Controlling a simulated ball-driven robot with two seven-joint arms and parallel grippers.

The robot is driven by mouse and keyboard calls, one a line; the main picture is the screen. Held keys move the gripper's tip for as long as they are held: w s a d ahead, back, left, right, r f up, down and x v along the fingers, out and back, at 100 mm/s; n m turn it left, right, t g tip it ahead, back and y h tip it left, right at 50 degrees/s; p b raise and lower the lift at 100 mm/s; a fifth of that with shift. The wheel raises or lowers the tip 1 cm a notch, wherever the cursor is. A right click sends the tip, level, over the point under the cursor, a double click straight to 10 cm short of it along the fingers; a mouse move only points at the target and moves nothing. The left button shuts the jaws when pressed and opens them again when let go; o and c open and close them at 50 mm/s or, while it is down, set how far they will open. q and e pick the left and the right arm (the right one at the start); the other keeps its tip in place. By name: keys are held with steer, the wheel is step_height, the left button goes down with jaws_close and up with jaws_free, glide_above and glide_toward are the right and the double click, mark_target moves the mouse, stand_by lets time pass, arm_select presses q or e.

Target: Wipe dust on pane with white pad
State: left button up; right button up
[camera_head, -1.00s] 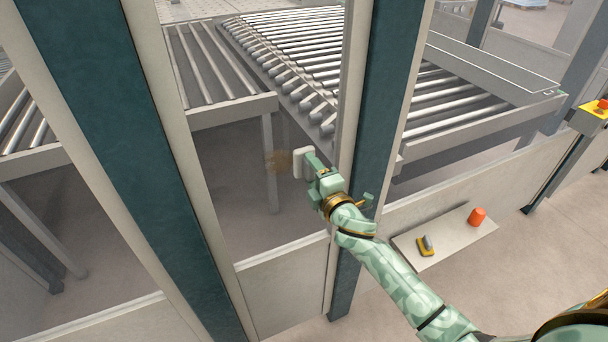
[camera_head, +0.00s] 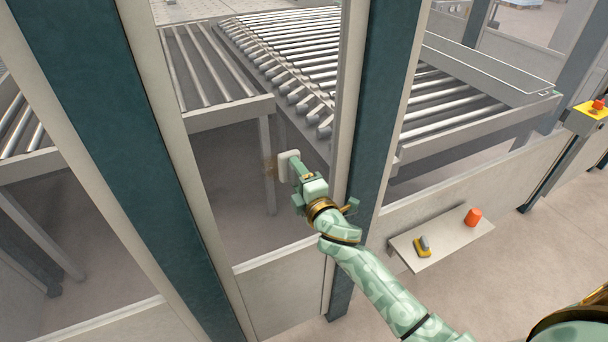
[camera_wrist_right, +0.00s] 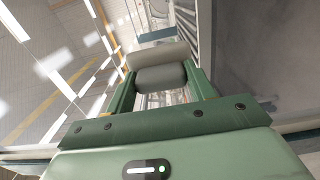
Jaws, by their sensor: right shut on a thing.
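The white pad (camera_head: 288,163) is held in my right gripper (camera_head: 298,172), against or very close to the clear pane (camera_head: 225,185) between two teal posts. In the right wrist view the pad (camera_wrist_right: 160,72) sits between the two green fingers of the gripper (camera_wrist_right: 160,88), which are shut on it. A faint brown dust patch (camera_head: 269,166) shows at the pad's left edge. The pad and gripper hide whatever dust lies behind them. Whether the pad touches the glass is hard to tell. My left gripper is not in view.
A teal post (camera_head: 372,120) stands just right of my right gripper. A small shelf (camera_head: 455,238) holds a yellow-grey tool (camera_head: 422,246) and an orange cup-like object (camera_head: 473,217). Roller conveyors (camera_head: 290,60) lie behind the pane. A red-button box (camera_head: 590,115) is at far right.

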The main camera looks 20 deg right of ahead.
steer(key=shift+s+a+b, duration=0.1)
steer(key=shift+a+b, duration=0.45)
steer(key=shift+a, duration=2.85)
steer(key=shift+d+r+p, duration=0.1)
steer(key=shift+r+p, duration=0.7)
steer(key=shift+d+p, duration=0.85)
steer(key=shift+d, duration=2.45)
steer(key=shift+d+f+p, duration=0.15)
steer(key=shift+d+p, duration=0.15)
steer(key=shift+d, duration=1.75)
steer(key=shift+a, duration=0.1)
steer(key=shift+s+p, duration=0.5)
steer(key=shift+s, duration=2.35)
